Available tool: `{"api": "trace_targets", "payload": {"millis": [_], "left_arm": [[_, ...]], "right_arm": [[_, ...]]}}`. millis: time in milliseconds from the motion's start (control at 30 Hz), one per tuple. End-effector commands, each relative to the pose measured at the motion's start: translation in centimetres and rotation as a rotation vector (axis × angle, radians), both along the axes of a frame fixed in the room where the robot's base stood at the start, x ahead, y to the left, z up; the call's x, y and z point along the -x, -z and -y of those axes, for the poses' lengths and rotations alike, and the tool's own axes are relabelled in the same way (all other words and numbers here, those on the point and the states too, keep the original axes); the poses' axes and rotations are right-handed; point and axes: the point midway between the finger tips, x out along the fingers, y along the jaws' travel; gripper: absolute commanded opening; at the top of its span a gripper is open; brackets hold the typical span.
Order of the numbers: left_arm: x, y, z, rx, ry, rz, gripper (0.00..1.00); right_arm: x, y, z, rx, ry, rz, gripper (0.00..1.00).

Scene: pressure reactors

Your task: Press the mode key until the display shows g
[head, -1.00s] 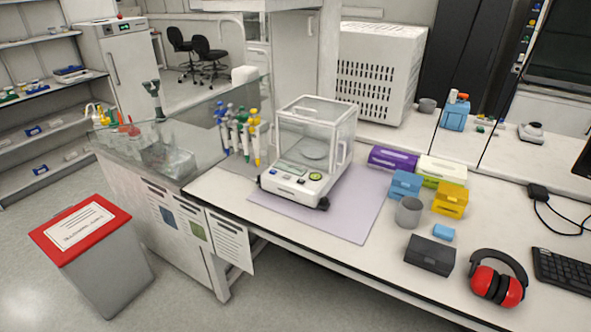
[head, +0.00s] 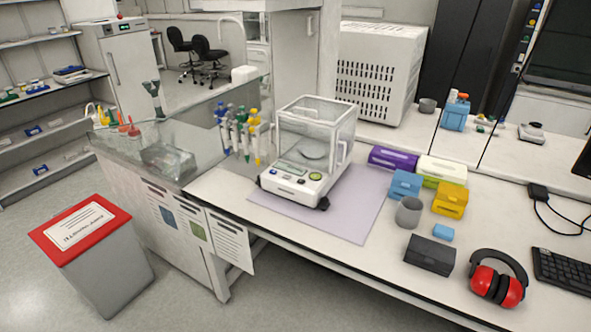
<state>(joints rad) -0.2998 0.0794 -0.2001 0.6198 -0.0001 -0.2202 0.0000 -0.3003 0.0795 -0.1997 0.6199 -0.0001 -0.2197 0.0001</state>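An analytical balance (head: 307,150) with a clear glass draft shield stands on a purple mat (head: 350,220) on the white bench. Its front panel carries a small display (head: 291,169) and several keys, among them a round green-yellow key (head: 315,176) at the right. The writing on the display and the key labels are too small to read. A round weighing pan shows through the glass, and it looks empty. Neither of my grippers shows in the head view.
Pipettes (head: 240,130) hang on a stand left of the balance. Purple, green, blue and yellow boxes (head: 450,200), a grey cup (head: 409,211), a dark box (head: 430,255) and red earmuffs (head: 497,280) are to its right. The mat's front part is clear. A red-lidded bin (head: 95,255) stands on the floor.

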Motion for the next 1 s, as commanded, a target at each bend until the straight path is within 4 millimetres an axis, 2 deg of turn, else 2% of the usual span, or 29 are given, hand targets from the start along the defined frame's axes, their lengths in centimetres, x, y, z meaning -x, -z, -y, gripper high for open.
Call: {"api": "trace_targets", "payload": {"millis": [833, 1000], "left_arm": [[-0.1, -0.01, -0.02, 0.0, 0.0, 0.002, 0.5], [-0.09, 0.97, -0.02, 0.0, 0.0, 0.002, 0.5]], "right_arm": [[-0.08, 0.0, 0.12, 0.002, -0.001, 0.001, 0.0], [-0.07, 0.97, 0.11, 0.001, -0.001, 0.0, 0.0]]}}
